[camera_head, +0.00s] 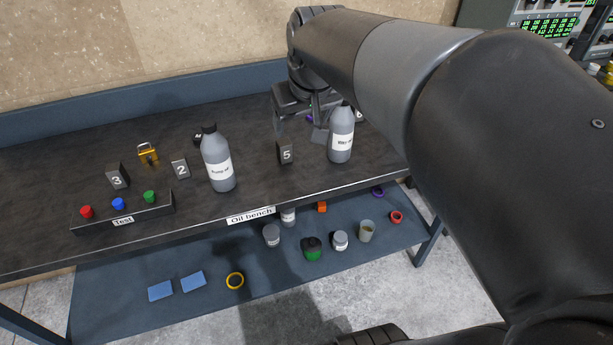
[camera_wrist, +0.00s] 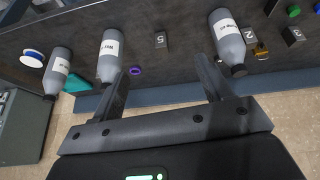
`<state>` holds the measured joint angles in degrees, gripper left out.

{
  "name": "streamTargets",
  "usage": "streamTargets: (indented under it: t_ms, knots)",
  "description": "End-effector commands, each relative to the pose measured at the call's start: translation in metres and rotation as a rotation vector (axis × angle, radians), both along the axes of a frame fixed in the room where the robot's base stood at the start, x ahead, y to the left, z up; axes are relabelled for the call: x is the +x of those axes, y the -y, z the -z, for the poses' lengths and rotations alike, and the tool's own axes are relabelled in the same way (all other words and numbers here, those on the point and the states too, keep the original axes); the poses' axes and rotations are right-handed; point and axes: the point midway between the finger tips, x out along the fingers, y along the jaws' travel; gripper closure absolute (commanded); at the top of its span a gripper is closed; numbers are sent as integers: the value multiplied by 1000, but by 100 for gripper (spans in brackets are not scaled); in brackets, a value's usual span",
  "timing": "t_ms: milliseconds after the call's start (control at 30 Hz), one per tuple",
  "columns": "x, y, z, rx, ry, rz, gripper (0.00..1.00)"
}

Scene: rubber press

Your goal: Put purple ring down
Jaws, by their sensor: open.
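A small purple ring (camera_wrist: 135,71) lies on the dark bench top (camera_wrist: 180,75) in the wrist view, just inside the left fingertip. In the head view a bit of purple (camera_head: 310,119) shows behind my fingers, mostly hidden. My gripper (camera_wrist: 165,68) is open and empty, its fingers wide apart above the bench. In the head view my gripper (camera_head: 300,125) is at the back of the bench, behind the number 5 marker. Another purple ring (camera_head: 377,192) lies on the lower shelf. Whether my finger touches the ring on the bench cannot be told.
A grey bottle (camera_head: 340,145) stands right of my gripper, another (camera_head: 218,170) to the left. The number 5 marker (camera_head: 286,153) stands between them. A yellow padlock (camera_head: 148,153) and a Test rack (camera_head: 123,212) are farther left. The lower shelf (camera_head: 120,270) holds jars and rings.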

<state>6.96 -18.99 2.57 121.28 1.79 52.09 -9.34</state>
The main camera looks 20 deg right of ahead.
Motion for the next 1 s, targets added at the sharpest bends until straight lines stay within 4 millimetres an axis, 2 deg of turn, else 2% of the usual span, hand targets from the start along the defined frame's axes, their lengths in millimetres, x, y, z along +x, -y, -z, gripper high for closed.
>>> streamTargets:
  t_ms: [33,200,300,400,600,1000]
  knots:
    - [-21,-5,2,3,10,5,28]
    - [-82,-16,21,24,28,30,28]
    - [-111,-19,34,36,36,43,28]
    - [-132,-21,46,46,42,51,28]
    - [-148,-23,57,56,46,60,28]
    - [-148,-23,58,56,46,61,28]
